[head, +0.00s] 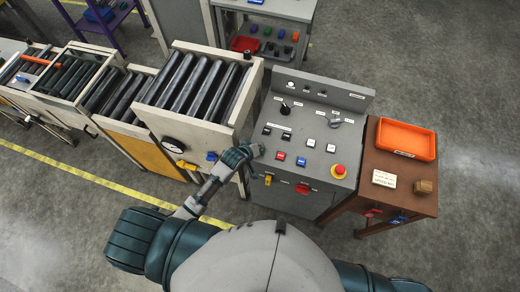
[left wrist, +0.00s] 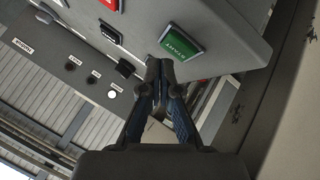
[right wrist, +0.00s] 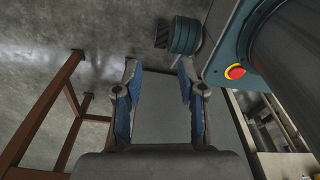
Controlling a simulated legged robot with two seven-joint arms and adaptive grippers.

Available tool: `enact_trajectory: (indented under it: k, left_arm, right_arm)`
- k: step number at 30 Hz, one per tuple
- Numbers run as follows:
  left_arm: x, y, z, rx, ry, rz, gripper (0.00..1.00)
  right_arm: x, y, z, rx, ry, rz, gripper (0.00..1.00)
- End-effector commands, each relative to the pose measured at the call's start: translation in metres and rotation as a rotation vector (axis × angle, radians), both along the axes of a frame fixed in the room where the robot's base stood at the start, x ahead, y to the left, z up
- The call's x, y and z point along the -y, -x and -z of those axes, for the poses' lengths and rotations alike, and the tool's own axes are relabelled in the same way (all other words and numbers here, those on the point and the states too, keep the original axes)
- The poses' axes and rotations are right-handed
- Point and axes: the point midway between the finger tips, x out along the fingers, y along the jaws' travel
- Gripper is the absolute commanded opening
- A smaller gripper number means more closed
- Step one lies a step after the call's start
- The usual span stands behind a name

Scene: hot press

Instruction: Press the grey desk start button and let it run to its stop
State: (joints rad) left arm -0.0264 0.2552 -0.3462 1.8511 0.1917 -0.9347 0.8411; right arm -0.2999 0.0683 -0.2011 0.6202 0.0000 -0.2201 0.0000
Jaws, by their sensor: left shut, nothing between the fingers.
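The grey desk (head: 305,200) stands ahead of me with a sloped panel of buttons. My left gripper (head: 260,149) is at the panel's left edge in the head view. The left wrist view shows a green button marked START (left wrist: 182,42) on the grey panel. My left gripper (left wrist: 158,68) is shut and empty, its fingertips beside the button's near corner; I cannot tell whether they touch it. The gripper hides this button in the head view. My right gripper (right wrist: 158,75) is open and empty in the right wrist view; it is not visible in the head view.
A red emergency knob (head: 339,170) sits at the panel's right, with white, red, blue and black buttons nearby. A roller conveyor (head: 200,90) stands close on the left. A brown table (head: 405,165) with an orange tray (head: 407,139) stands on the right.

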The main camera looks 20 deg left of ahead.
Motion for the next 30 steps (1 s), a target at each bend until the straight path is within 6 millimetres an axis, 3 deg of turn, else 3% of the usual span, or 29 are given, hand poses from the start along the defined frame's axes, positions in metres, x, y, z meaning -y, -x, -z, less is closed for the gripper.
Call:
enact_trajectory:
  k: [12,30]
  left_arm:
    - [-0.002,0.000,0.001,-0.001,0.002,0.000,0.00]
    - [-0.004,0.001,0.008,-0.001,0.002,0.000,0.00]
  right_arm:
    - [0.014,0.000,-0.001,0.000,0.016,-0.005,0.40]
    - [0.006,0.000,-0.003,0.001,0.007,0.000,0.40]
